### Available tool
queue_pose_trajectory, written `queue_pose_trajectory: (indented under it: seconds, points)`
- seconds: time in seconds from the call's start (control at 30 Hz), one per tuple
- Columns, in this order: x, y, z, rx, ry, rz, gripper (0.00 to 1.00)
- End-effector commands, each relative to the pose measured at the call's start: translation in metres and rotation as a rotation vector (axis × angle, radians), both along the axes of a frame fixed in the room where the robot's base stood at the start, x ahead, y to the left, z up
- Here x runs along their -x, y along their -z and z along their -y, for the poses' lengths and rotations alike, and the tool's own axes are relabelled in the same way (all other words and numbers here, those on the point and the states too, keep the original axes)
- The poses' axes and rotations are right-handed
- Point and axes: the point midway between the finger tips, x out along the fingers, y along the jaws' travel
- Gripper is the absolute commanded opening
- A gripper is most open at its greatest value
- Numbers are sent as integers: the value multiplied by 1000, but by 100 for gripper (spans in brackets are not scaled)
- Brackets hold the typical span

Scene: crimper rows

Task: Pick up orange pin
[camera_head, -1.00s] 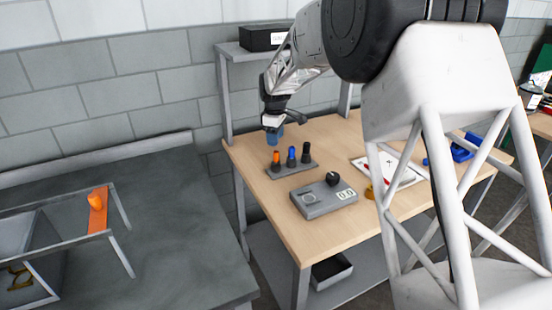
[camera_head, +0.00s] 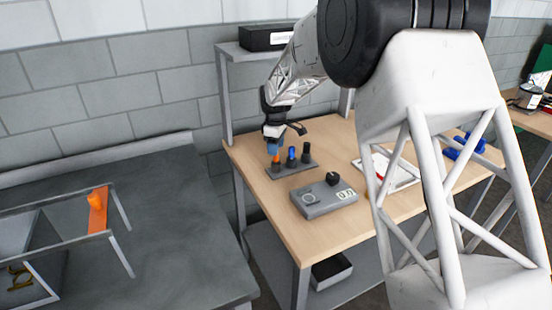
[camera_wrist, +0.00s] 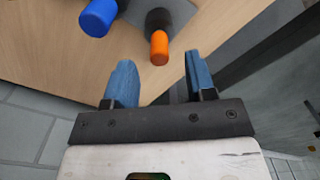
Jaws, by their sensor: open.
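The orange pin (camera_head: 276,159) stands upright in the left holder of a grey rack (camera_head: 300,168) on the wooden table. In the wrist view the orange pin (camera_wrist: 159,48) points toward my gripper, with its dark holder behind it. My gripper (camera_head: 274,147) is just above the orange pin in the head view and partly covers its top. Nothing is held.
A grey device with a knob (camera_head: 322,198) lies in front of the rack. The shelf post (camera_head: 224,100) rises at the left.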

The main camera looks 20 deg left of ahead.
Motion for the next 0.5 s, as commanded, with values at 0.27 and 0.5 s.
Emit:
queue_pose_trajectory:
  seconds: [0.27, 0.5]
  points:
    - [0, 32, 1, 1, 0, -2, 51]
    - [0, 39, 1, 0, 0, 0, 51]
